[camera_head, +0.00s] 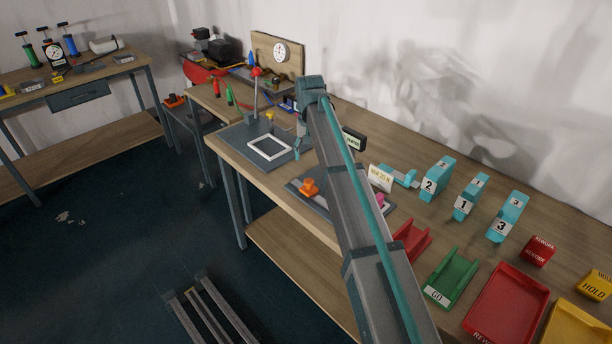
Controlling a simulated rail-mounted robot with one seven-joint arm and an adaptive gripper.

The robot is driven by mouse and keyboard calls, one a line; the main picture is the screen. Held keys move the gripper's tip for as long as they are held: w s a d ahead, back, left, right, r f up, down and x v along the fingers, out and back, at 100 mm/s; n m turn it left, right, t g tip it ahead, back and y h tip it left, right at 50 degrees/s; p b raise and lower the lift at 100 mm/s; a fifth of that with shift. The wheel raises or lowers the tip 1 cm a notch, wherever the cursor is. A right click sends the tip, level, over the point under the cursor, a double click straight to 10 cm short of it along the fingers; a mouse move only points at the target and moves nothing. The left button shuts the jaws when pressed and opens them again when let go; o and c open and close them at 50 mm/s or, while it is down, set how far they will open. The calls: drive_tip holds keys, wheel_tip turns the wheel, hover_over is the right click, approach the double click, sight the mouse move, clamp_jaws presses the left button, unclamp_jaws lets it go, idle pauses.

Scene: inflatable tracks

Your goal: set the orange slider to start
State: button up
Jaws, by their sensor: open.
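The orange slider (309,187) stands on a dark grey panel (321,206) on the long bench, just left of my arm. A pink part (380,200) shows at the panel's right side, partly behind my arm. My arm covers the middle of the panel, and I cannot read a start mark. My gripper (298,153) hangs at the arm's far end, above and behind the slider in the picture, apart from it. It is small here; it looks open and holds nothing I can see.
A grey plate with a white frame (269,148) lies left of the panel. A cream sign (380,177) and a black sign (354,138) stand behind. Teal numbered blocks (437,178), a green tray (451,277) and red trays (508,303) fill the right side.

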sight(309, 181)
wheel_tip(309, 181, down, 10)
drive_tip(key=p, duration=0.2)
drive_tip(key=shift+f+p, duration=0.25)
drive_tip(key=shift+p, duration=0.05)
clamp_jaws()
idle(0.3)
